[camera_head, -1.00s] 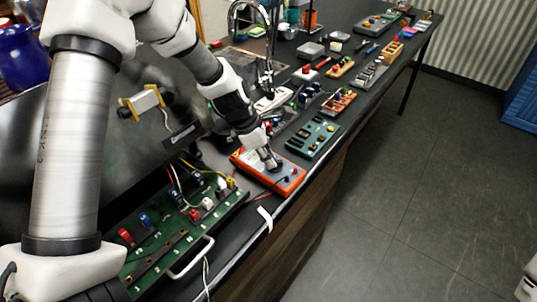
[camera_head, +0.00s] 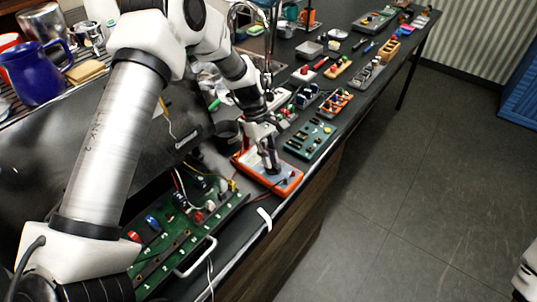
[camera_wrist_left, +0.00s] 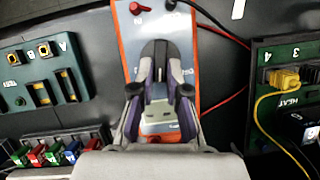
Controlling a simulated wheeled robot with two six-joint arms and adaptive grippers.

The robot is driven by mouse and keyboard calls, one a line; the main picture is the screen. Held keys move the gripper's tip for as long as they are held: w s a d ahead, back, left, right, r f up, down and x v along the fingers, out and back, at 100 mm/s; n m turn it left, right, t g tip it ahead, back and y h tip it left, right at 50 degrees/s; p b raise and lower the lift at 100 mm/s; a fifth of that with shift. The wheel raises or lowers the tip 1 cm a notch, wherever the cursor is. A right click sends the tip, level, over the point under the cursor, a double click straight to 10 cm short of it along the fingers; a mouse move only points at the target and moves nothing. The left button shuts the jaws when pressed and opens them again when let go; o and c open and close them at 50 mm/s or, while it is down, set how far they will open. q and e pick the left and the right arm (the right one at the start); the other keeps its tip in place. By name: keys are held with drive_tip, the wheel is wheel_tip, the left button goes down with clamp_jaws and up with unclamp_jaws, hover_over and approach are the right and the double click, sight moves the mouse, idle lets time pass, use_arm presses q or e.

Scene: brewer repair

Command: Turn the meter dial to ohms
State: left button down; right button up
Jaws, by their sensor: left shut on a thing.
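The orange-edged meter (camera_head: 289,180) with a pale grey-blue face lies on the bench near its front edge. It also fills the middle of the left wrist view (camera_wrist_left: 207,75). My left gripper (camera_head: 272,169) reaches down onto the meter's face. In the left wrist view the fingertips (camera_wrist_left: 160,72) close in on the dark dial (camera_wrist_left: 155,47) and are shut on it. The fingers hide most of the dial, so its setting cannot be read. My right gripper is not in view.
A green circuit board (camera_head: 190,232) with wires and a metal handle lies left of the meter. A green component block (camera_head: 310,138) stands just beyond it. Red and black leads run from the meter.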

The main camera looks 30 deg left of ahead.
use_arm(q)
drive_tip(key=shift+d+f+m+g+y, duration=0.15)
drive_tip(key=shift+m+g, duration=0.25)
drive_tip(key=shift+m, duration=0.55)
drive_tip(key=shift+f+m+g+y, duration=0.15)
drive_tip(key=shift+m+g, duration=0.25)
drive_tip(key=shift+m, duration=0.55)
drive_tip(key=shift+r, duration=0.1)
drive_tip(key=c, duration=1.2)
unclamp_jaws()
drive_tip(key=shift+w, duration=0.1)
drive_tip(key=shift+o, duration=0.2)
drive_tip(key=shift+w+r, duration=0.1)
drive_tip(key=shift+r, duration=0.15)
drive_tip(key=v, duration=1.1)
drive_tip(key=shift+r, duration=0.3)
